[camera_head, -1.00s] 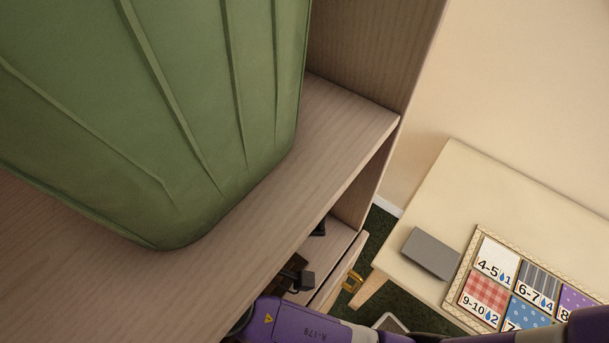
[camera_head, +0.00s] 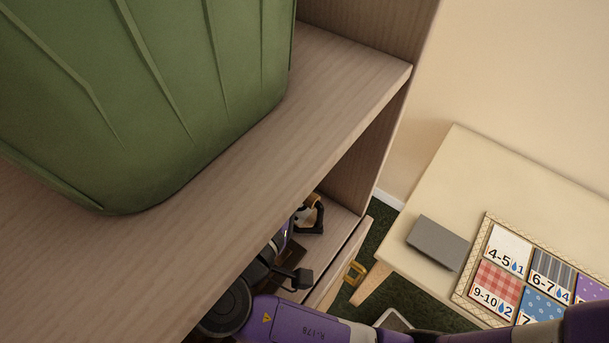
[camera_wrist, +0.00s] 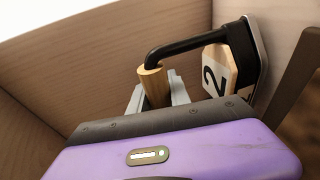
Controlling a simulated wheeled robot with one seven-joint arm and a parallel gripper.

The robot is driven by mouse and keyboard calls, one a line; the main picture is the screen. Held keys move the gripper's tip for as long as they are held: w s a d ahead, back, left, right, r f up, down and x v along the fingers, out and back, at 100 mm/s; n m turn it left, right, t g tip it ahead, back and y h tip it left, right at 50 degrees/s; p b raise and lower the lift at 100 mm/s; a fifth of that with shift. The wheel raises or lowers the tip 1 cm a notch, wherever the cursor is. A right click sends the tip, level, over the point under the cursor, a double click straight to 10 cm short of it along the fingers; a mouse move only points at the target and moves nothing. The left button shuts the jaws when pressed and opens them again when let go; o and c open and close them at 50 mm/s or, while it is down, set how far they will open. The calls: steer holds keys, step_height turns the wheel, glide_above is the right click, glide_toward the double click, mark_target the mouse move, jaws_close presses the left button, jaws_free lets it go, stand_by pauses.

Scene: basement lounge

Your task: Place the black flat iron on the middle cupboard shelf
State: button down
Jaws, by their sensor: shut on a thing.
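In the head view, part of the iron (camera_head: 314,212) shows in the cupboard space below the upper board (camera_head: 330,95). Most of my gripper is hidden under that board. Pale wood cupboard walls (camera_wrist: 100,70) stand close around the iron in the wrist view. I cannot tell whether it touches the shelf (camera_head: 335,222).
A large green container (camera_head: 150,90) fills the upper board at left. Below is an open drawer-like front with a brass handle (camera_head: 354,273). A low cream table (camera_head: 450,165) at right holds a grey box (camera_head: 438,242) and a patterned number board (camera_head: 470,270).

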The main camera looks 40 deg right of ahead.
steer(key=shift+f, duration=0.5)
stand_by(0.4)
steer(key=c, duration=1.1)
jaws_free()
steer(key=shift+f, duration=0.1)
steer(key=shift+a, duration=0.1)
